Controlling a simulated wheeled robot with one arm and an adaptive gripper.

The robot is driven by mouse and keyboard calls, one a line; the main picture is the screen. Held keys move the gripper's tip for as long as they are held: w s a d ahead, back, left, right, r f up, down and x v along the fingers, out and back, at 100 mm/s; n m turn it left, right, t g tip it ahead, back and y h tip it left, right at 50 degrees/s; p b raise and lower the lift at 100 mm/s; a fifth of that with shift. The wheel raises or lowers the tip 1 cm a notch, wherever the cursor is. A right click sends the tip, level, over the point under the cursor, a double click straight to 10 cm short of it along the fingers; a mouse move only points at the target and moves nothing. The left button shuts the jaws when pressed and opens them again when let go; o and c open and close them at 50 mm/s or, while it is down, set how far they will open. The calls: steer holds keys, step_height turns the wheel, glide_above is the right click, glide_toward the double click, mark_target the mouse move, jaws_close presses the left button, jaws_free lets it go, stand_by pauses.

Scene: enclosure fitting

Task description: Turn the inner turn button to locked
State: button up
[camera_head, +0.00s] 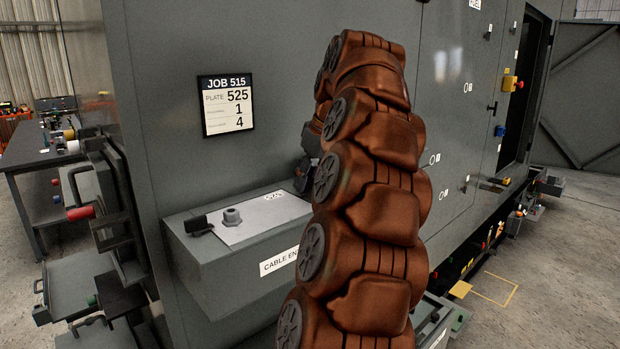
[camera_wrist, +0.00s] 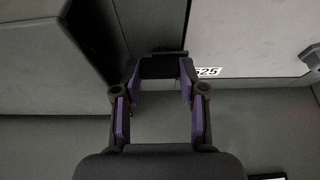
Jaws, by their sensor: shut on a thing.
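The grey cable entry box (camera_head: 225,255) juts from the cabinet wall, with a light plate (camera_head: 255,222) on its top. The plate also shows in the wrist view (camera_wrist: 245,30), marked 525. A black turn button (camera_head: 198,226) is at the plate's left end. At the other end, a dark piece, seemingly the inner turn button (camera_wrist: 162,67), sits beside the plate's edge. My gripper (camera_wrist: 159,78) is shut on it, with a purple-padded finger on each side. In the head view my arm hides most of this end, so the button's exact angle is hard to tell.
A grey hex fitting (camera_head: 232,215) stands up from the plate. A JOB 515 sign (camera_head: 226,103) hangs on the wall above. In the wrist view a grey slab (camera_wrist: 45,60) is close on the left. A workbench (camera_head: 35,160) stands at far left.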

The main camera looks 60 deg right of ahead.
stand_by(0.3)
steer(key=o, duration=1.1)
steer(key=shift+o, duration=0.2)
steer(key=shift+s+m, duration=0.1)
steer(key=shift+m, duration=0.4)
steer(key=m+h, duration=0.1)
steer(key=m, duration=0.2)
steer(key=shift+g, duration=0.3)
steer(key=m+p, duration=0.1)
steer(key=m, duration=0.1)
steer(key=m+g+h+p, duration=0.1)
steer(key=m+p, duration=0.1)
steer(key=shift+a+r+m+h, duration=0.1)
steer(key=shift+r+m+h, duration=0.05)
steer(key=shift+m+h, duration=0.15)
steer(key=m+g+p, duration=0.1)
steer(key=m+p, duration=0.1)
steer(key=m+g+p, duration=0.1)
steer(key=m, duration=0.1)
steer(key=shift+w+m+h+p, duration=0.2)
steer(key=shift+m+h+p, duration=0.2)
steer(key=shift+w+m+g+p, duration=0.15)
steer(key=shift+m+g+p, duration=0.75)
steer(key=shift+m+p, duration=1.2)
